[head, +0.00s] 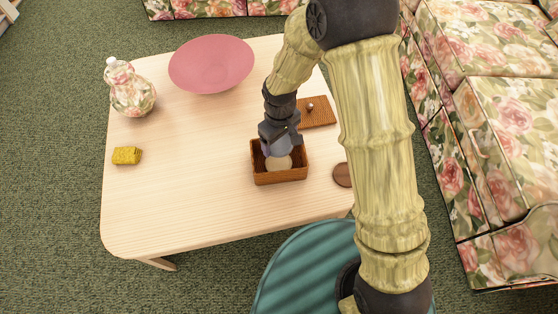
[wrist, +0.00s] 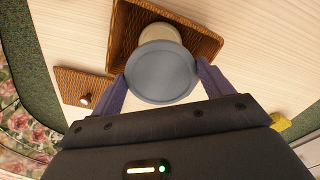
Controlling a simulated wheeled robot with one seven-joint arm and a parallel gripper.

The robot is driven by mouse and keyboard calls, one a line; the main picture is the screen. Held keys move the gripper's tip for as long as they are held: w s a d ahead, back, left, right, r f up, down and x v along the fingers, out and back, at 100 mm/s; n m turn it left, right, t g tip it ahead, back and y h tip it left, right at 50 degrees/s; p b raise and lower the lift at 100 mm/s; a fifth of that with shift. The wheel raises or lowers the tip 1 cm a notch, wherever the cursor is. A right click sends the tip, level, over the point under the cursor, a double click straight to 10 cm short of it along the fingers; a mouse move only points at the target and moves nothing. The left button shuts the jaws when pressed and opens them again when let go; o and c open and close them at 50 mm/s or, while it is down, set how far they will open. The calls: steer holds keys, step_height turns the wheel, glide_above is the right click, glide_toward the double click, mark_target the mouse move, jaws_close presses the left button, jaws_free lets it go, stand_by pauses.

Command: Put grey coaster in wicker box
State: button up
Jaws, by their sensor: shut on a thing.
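The grey coaster (wrist: 160,72) is a round blue-grey disc between the two purple fingers of my gripper (wrist: 162,78) in the wrist view. My gripper is shut on it, with a finger at each side. The brown wicker box (wrist: 122,32) is open and lies beyond and below the coaster in that view. In the head view the wicker box (head: 281,178) stands on the table, and my gripper (head: 277,150) is over its back part. A cream round object (head: 279,163) is in the box, and the coaster partly hides it in the wrist view.
A wicker lid (head: 318,113) with a knob lies behind and right of the box. A brown round coaster (head: 342,175) lies to its right. The table's (head: 190,200) front left is clear.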

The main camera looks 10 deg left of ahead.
mark_target(280, 143)
step_height(280, 143, down, 5)
steer(key=shift+f+b, duration=0.15)
steer(key=shift+b, duration=0.7)
steer(key=shift+f+b, duration=0.75)
steer(key=shift+f, duration=1.15)
steer(key=shift+f, duration=0.6)
steer(key=o, duration=0.9)
step_height(280, 143, up, 13)
steer(key=p, duration=0.4)
steer(key=shift+r+p, duration=0.15)
steer(key=shift+p, duration=0.25)
